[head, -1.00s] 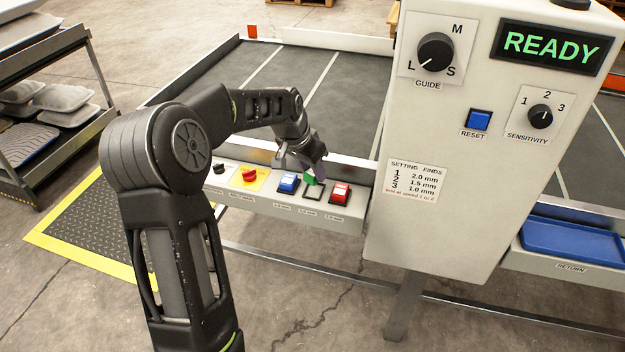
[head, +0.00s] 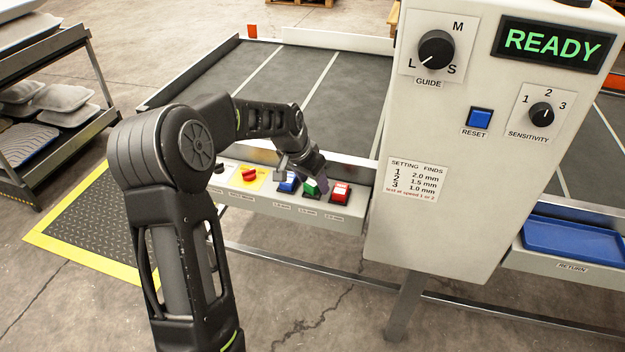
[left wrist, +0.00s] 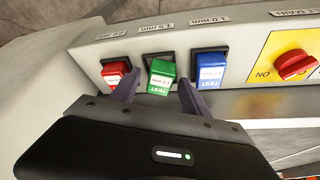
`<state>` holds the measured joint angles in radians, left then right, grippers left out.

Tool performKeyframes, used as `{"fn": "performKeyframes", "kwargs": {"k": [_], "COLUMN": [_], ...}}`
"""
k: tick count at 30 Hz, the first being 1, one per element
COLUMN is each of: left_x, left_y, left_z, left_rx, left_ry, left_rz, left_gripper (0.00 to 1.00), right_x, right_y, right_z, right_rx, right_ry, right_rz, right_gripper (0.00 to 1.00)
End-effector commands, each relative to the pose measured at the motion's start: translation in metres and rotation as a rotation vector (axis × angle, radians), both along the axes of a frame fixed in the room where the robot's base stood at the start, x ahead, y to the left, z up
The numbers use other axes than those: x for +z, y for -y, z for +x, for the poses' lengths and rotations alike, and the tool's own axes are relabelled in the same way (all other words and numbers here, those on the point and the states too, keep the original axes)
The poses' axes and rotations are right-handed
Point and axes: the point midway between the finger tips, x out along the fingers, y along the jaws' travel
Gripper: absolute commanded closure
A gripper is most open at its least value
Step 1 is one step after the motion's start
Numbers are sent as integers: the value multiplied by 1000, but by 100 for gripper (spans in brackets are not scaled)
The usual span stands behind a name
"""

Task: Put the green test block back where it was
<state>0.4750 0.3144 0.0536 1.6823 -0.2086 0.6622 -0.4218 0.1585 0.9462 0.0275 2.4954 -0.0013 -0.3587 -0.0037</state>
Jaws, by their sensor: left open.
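The green test block (head: 311,187) sits in the middle slot of the ledge, between the blue block (head: 288,182) and the red block (head: 340,193). It also shows in the left wrist view (left wrist: 160,77), seated upright in its black holder under the 1.5 mm label. My left gripper (left wrist: 158,90) is open, one purple finger on each side of the green block, with gaps visible between block and fingers. In the head view this gripper (head: 309,178) is just over the block and partly covers the slot. My right gripper is in neither view.
A yellow plate with a red rotary switch (head: 250,175) lies left of the blocks. The grey control cabinet (head: 440,230), showing READY, stands close on the right. The conveyor belt (head: 345,100) behind is empty. A blue return tray (head: 570,240) lies at far right.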

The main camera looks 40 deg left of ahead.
Motion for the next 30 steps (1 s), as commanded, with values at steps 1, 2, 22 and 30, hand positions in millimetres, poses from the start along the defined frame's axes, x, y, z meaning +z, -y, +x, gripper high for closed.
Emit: {"fn": "performKeyframes", "kwargs": {"k": [1,2,22,30], "left_x": [0,0,78,112], "left_y": [0,0,-2,-3], "left_z": [0,0,-29,-44], "left_rx": [0,0,0,0], "left_ry": [0,0,4,2], "left_rz": [0,0,3,1], "left_gripper": [46,46,46,46], "right_x": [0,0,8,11], "right_y": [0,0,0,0], "right_z": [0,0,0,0], "right_rx": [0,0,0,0], "right_ry": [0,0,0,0], "right_rz": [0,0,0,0], "right_gripper": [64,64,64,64]}}
